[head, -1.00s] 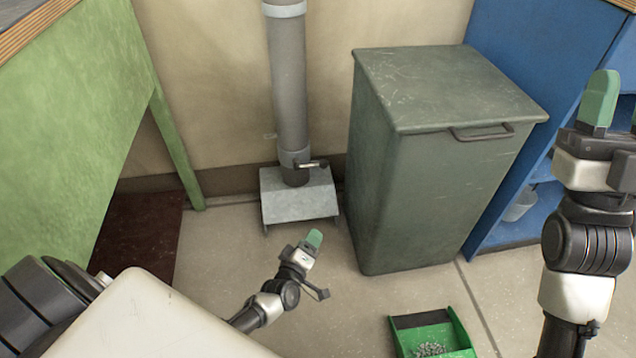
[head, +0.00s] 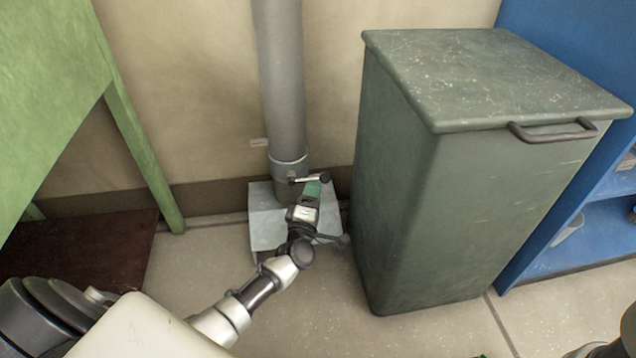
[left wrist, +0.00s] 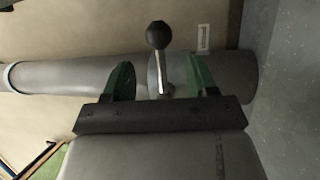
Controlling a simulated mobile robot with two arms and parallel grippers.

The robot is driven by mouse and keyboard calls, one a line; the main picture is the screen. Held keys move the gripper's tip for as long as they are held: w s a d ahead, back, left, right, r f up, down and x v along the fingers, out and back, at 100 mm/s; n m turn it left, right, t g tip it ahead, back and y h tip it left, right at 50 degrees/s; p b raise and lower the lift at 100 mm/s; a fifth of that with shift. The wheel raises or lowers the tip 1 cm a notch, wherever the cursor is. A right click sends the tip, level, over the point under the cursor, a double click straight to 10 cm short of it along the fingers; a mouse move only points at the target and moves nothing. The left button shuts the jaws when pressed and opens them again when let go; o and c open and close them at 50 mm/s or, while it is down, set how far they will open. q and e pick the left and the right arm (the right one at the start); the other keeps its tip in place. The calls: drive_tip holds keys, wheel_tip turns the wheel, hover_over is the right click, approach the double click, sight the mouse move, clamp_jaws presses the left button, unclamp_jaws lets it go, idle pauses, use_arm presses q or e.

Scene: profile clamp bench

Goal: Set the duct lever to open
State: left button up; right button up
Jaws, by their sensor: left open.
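The duct lever (head: 311,178) is a short metal bar with a dark ball knob, on the collar low on the grey vertical duct (head: 281,80). In the left wrist view the lever (left wrist: 161,62) shows with its knob up, between the two green fingers. A small pale label (left wrist: 203,38) is beside the duct. My right gripper is out of view.
A grey metal hood (head: 262,222) sits at the duct's foot. A large green-grey lidded bin (head: 440,190) stands close on the right, with a blue shelf (head: 535,245) beyond it. A green bench leg (head: 145,160) is on the left.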

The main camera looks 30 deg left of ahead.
sight(318, 179)
use_arm(q)
drive_tip(key=b+x, duration=0.2)
drive_tip(key=x, duration=0.3)
drive_tip(key=shift+w, duration=0.2)
clamp_jaws()
